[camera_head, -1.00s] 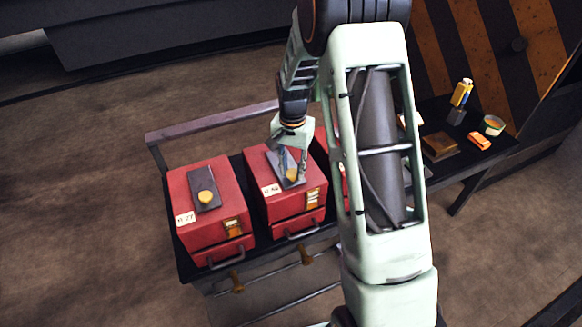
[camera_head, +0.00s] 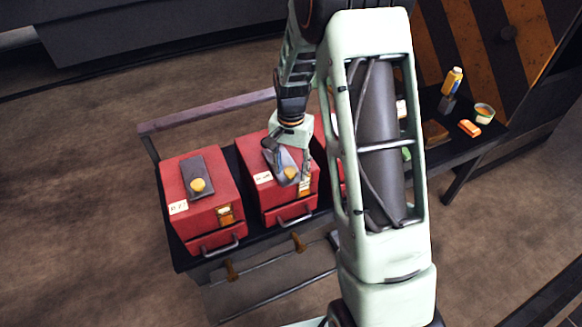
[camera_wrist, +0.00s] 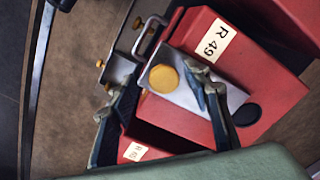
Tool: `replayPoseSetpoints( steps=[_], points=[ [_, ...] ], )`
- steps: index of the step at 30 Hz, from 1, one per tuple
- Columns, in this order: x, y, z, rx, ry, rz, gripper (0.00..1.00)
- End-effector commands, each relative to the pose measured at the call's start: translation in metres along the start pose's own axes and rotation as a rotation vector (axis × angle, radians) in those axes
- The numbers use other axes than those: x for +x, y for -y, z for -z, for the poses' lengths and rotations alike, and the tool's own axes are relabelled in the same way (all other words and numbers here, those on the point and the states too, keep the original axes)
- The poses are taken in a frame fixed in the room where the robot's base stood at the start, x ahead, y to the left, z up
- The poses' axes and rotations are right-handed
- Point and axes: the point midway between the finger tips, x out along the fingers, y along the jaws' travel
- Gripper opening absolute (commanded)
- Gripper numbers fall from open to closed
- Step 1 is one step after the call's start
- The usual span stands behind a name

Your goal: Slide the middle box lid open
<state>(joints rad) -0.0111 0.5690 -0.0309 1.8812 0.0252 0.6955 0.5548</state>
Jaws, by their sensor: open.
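The middle red box (camera_head: 250,151) stands on a dark cart. Its grey lid plate (camera_wrist: 207,92) with a round yellow knob (camera_wrist: 164,79) lies on top, the knob end at the box's front edge. In the wrist view a dark oval hole (camera_wrist: 247,114) shows in the box top beyond the lid's rear end. My gripper (camera_head: 288,166) is over this lid, fingers apart. In the wrist view the fingers of my gripper (camera_wrist: 162,80) stand on either side of the knob and lid; whether they touch is unclear.
A similar red box (camera_head: 218,206) stands to the left with its lid and knob. A third red box is mostly hidden behind my arm. A side table at right holds a yellow bottle (camera_head: 453,80), an orange block (camera_head: 469,128) and a small round tin (camera_head: 484,112).

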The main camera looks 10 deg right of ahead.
Motion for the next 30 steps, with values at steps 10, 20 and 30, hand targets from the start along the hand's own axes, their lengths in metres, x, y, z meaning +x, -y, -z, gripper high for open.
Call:
replayPoseSetpoints(
  steps=[10,20,30],
  points=[
    [-0.028,0.002,0.002,0.0,-0.006,0.004,0.44],
    [-0.096,0.001,0.001,0.0,-0.004,0.003,0.44],
    [-0.12,0.0,0.0,0.0,0.0,-0.001,0.44]
  ],
)
